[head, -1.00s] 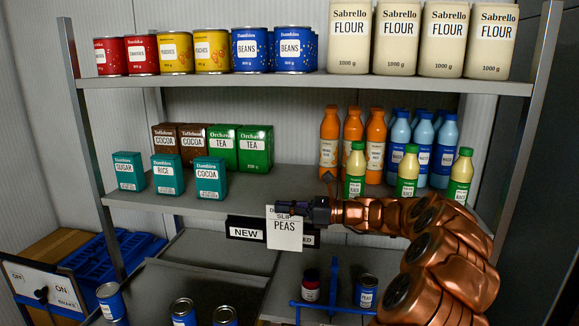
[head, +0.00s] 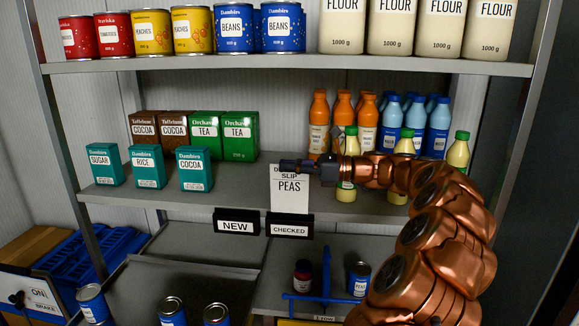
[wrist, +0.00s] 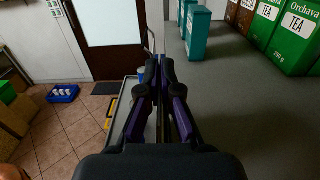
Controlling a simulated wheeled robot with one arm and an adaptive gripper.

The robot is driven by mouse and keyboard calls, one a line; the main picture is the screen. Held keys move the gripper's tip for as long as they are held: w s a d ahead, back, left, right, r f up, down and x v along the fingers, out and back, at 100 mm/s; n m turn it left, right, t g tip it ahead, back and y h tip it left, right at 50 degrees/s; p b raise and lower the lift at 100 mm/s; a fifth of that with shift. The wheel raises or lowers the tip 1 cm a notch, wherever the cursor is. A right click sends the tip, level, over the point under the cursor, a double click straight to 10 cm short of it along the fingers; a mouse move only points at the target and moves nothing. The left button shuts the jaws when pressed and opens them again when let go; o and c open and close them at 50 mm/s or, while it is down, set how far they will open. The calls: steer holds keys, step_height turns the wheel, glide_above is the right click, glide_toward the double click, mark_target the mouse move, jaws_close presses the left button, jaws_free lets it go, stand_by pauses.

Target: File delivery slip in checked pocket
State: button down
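The white delivery slip (head: 290,192), marked PEAS, hangs upright from my gripper (head: 294,169), which is shut on its upper part. In the wrist view the fingers (wrist: 168,88) are close together, and the slip cannot be made out clearly. The black pocket labelled CHECKED (head: 289,230) is on the middle shelf's front edge. The slip's lower edge appears just above this pocket and lined up with it; whether they touch, I cannot tell. The black pocket labelled NEW (head: 236,227) is directly to the left.
Teal boxes (head: 147,167) stand left on the middle shelf (head: 240,185), and juice bottles (head: 347,163) stand right, close by my arm. Below are a blue holder (head: 326,270) beside a dark red-labelled jar (head: 303,274) and a blue can (head: 359,277). Shelf space left of the slip is clear.

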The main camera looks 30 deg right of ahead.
steer(key=b, duration=0.5)
glide_above(290, 213)
steer(key=shift+f, duration=2.9)
steer(key=c, duration=1.8)
jaws_free()
steer(key=shift+c, duration=0.2)
steer(key=o, duration=0.6)
steer(key=v, duration=1.2)
steer(key=shift+w, duration=0.1)
steer(key=shift+d, duration=0.1)
